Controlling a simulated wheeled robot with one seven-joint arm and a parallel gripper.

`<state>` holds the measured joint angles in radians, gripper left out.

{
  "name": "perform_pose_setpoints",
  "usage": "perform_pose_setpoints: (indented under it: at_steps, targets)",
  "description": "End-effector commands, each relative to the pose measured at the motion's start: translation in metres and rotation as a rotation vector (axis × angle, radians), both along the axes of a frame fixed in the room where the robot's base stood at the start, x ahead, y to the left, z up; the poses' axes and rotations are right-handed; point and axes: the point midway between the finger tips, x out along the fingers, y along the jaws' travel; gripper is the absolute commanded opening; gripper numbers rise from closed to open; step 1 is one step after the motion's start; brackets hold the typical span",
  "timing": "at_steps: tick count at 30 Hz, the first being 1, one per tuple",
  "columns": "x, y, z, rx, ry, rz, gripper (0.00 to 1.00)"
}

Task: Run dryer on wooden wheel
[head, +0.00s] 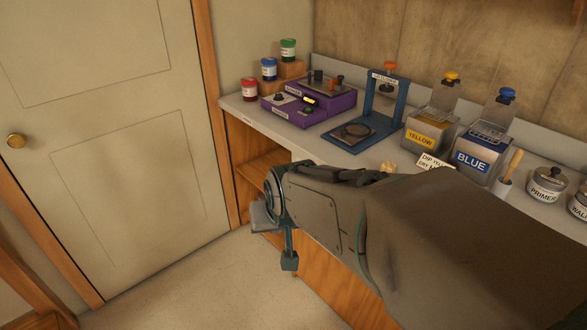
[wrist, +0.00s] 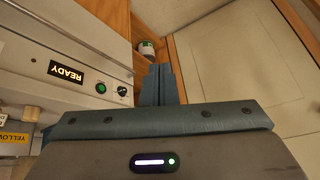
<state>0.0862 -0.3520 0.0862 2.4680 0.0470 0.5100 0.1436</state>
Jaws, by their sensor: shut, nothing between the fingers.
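My gripper (head: 289,262) hangs in front of the counter, its fingers pointing down in the head view. In the wrist view its two fingers (wrist: 160,85) are together and empty. A pale panel (wrist: 95,72) at the left of the wrist view has a lit READY display (wrist: 66,74), a green button (wrist: 101,88) and a dark knob (wrist: 122,91). My fingers are apart from it in the picture. I cannot tell whether this panel is the dryer. A small cream piece (head: 388,166) lies on the counter above my arm; I cannot tell whether it is the wooden wheel.
The counter (head: 352,159) holds a purple device (head: 318,97), a blue stand (head: 374,119), yellow (head: 426,132) and blue (head: 479,158) dip containers, a card (head: 436,161) and a primer jar (head: 547,184). Paint jars (head: 269,68) stand at the back. Open floor lies before the door (head: 110,120).

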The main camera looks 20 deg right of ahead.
Motion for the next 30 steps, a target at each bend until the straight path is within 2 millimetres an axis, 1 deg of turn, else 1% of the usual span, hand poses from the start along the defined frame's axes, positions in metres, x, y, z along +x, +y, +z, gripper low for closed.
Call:
perform_pose_setpoints:
  at_steps: [1, 3, 5, 6, 9, 12, 15, 18, 21, 25, 30]
  targets:
    - [0.023, -0.002, -0.032, 0.02, -0.062, -0.042, 0.0]
    - [0.054, -0.005, -0.048, 0.052, -0.164, -0.097, 0.0]
    - [0.079, -0.008, -0.062, 0.082, -0.251, -0.144, 0.0]
    - [0.095, -0.011, -0.07, 0.105, -0.31, -0.176, 0.0]
    - [0.132, -0.02, -0.09, 0.165, -0.457, -0.255, 0.0]
    - [0.163, -0.033, -0.109, 0.229, -0.605, -0.336, 0.0]
    - [0.188, -0.049, -0.127, 0.297, -0.756, -0.417, 0.0]
    - [0.207, -0.067, -0.145, 0.365, -0.909, -0.497, 0.0]
    - [0.218, -0.087, -0.16, 0.429, -1.057, -0.571, 0.0]
    - [0.223, -0.111, -0.174, 0.491, -1.219, -0.65, 0.0]
    - [0.221, -0.13, -0.181, 0.535, -1.35, -0.707, 0.0]
